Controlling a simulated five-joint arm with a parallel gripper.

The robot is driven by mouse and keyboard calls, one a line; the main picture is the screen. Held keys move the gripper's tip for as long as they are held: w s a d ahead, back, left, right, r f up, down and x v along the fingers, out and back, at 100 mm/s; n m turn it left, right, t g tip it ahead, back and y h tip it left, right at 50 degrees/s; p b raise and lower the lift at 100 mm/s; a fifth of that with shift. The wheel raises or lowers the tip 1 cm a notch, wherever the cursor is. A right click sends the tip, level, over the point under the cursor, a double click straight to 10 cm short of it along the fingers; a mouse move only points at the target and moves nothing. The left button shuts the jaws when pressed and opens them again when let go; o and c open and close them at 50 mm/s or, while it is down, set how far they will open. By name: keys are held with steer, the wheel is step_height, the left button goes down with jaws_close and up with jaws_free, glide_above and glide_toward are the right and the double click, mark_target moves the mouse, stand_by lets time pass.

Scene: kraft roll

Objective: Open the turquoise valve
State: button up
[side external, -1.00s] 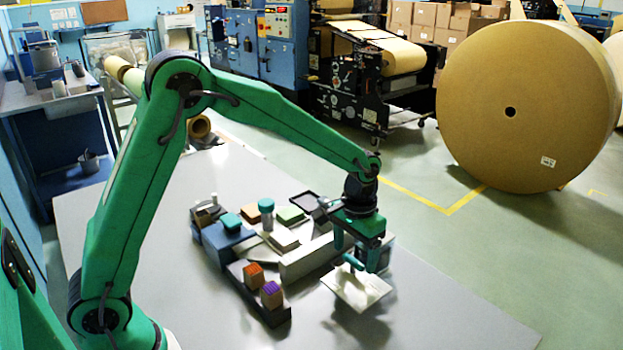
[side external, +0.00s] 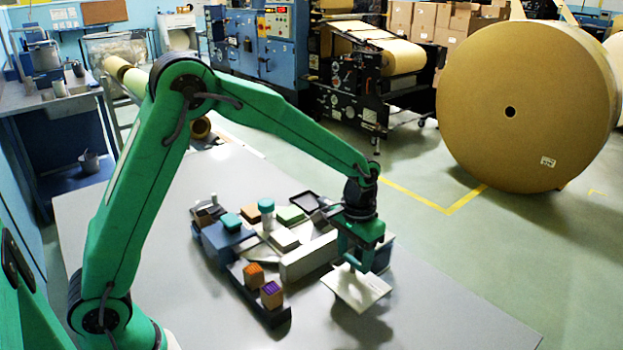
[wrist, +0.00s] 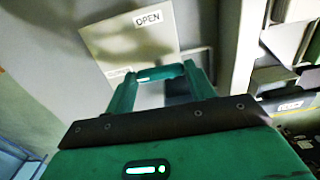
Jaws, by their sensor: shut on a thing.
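The turquoise valve (wrist: 160,72) shows in the wrist view as a short bar across the space between my two fingertips. In the side view its handle (side external: 354,263) is small and partly hidden by my gripper. My gripper (side external: 356,258) points down over the pale valve plate (side external: 355,290). In the wrist view my gripper (wrist: 158,80) is shut on the valve, with a finger at each end of the bar.
Left of the valve on the grey table (side external: 170,300) stand a dark rack with an orange block (side external: 253,274) and a purple-topped block (side external: 271,293), a grey wall-like block (side external: 308,257) and a turquoise-capped cylinder (side external: 266,212). The table's front is clear.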

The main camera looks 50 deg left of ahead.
steer(key=shift+m, duration=0.3)
steer(key=m, duration=0.3)
steer(key=shift+m, duration=0.3)
steer(key=m, duration=0.4)
steer(key=shift+m, duration=0.3)
steer(key=m, duration=0.8)
steer(key=shift+r+m, duration=0.1)
steer(key=shift+m, duration=0.3)
steer(key=o, duration=1)
